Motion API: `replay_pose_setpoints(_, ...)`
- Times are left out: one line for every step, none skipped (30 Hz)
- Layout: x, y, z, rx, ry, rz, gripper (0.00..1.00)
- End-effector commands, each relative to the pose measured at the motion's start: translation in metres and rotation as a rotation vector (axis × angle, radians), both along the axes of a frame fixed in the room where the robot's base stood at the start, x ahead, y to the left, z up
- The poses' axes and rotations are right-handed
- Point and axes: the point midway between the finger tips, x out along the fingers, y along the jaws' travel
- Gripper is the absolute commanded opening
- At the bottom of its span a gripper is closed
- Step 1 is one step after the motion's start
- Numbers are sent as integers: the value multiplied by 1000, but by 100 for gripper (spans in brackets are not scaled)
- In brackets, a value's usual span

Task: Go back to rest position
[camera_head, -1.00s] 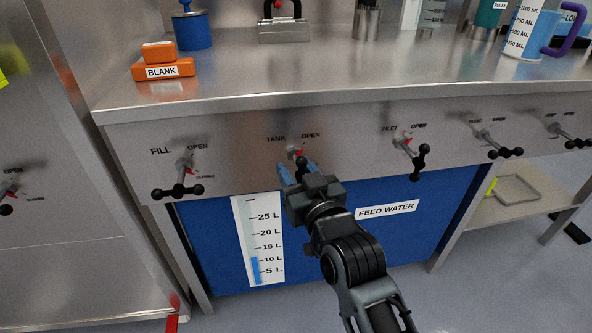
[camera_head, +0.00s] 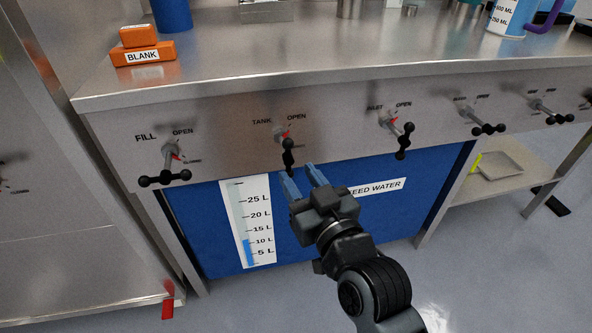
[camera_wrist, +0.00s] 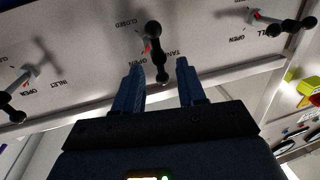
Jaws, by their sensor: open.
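My gripper (camera_head: 302,180) is open and empty, with two blue fingers. It is in front of the blue feed water tank panel, just below and to the right of the black TANK valve handle (camera_head: 288,155), and looks apart from it. In the wrist view the TANK handle (camera_wrist: 156,55) shows beyond the gap between the two fingers (camera_wrist: 162,88), its bar lying along the direction the fingers point. My arm hides part of the FEED WATER label (camera_head: 374,189).
FILL (camera_head: 165,179) and INLET (camera_head: 404,142) valve handles flank the TANK handle, with more further right. The steel counter (camera_head: 300,75) overhangs above. Orange BLANK blocks (camera_head: 143,53) stand on it. A lower shelf (camera_head: 510,185) is at right. Floor is clear in front.

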Motion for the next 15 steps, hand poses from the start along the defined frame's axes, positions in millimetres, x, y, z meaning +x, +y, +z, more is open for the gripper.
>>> replay_pose_setpoints(0,0,0,0,0,0,40)
replay_pose_setpoints(0,0,0,0,0,0,40)
replay_pose_setpoints(0,0,0,0,0,0,40)
replay_pose_setpoints(0,0,0,-1,0,0,40)
replay_pose_setpoints(0,0,0,-1,0,0,40)
replay_pose_setpoints(0,0,0,-1,0,0,40)
replay_pose_setpoints(0,0,0,-1,0,0,40)
replay_pose_setpoints(0,0,0,-1,0,0,40)
replay_pose_setpoints(0,0,0,-1,0,0,40)
replay_pose_setpoints(0,0,0,-1,0,0,40)
replay_pose_setpoints(0,0,0,-1,0,0,40)
replay_pose_setpoints(0,0,0,-1,0,0,40)
replay_pose_setpoints(0,0,0,0,0,-1,40)
replay_pose_setpoints(-1,-1,-1,0,1,-2,40)
replay_pose_setpoints(-3,-3,-3,1,4,-6,40)
